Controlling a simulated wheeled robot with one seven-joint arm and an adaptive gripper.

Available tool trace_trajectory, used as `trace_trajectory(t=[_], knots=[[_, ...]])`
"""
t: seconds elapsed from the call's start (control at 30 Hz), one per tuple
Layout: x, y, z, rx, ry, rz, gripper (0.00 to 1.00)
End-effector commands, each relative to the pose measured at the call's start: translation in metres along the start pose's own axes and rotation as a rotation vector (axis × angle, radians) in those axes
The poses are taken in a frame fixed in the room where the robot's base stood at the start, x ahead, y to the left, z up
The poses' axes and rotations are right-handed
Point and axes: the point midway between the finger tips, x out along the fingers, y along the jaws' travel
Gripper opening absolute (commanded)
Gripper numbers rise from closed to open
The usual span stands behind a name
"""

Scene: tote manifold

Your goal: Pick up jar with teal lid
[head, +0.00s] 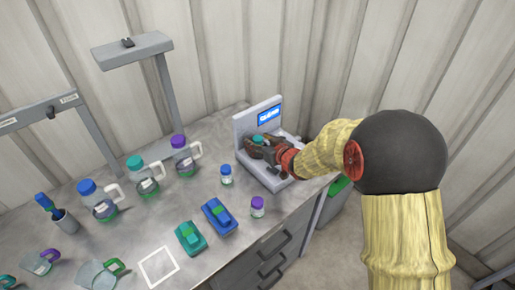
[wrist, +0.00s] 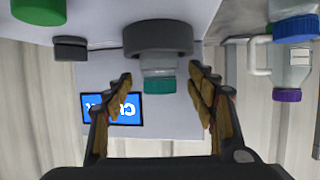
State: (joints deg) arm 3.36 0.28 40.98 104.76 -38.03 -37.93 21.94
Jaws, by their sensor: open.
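The jar with the teal lid stands on the round dark pan of the grey scale (head: 241,128). In the head view only its teal lid (head: 258,140) shows clearly; my gripper (head: 264,149) hides most of the body. In the wrist view, which is upside down, the clear jar (wrist: 160,67) hangs from the dark pan (wrist: 157,37) with its teal lid lowest. My gripper (wrist: 160,82) is open, with one brown-padded finger on each side of the jar. A gap shows on both sides, and neither finger appears to touch it.
A blue-lidded jar (head: 226,175) and a purple-lidded jar (head: 257,207) stand near the scale. Several lidded jugs stand further left. The scale's lit display (head: 269,115) rises behind the pan.

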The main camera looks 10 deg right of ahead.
Motion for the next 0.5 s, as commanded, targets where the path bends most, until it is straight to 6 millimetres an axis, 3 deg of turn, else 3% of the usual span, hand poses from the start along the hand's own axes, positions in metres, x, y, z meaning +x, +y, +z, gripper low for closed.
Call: trace_trajectory(t=[0.27,0.5], knots=[[0.0041,0.0001,-0.0016,-0.001,0.001,0.001,0.57],[0.0039,0.0002,-0.0015,-0.001,0.001,0.001,0.45]])
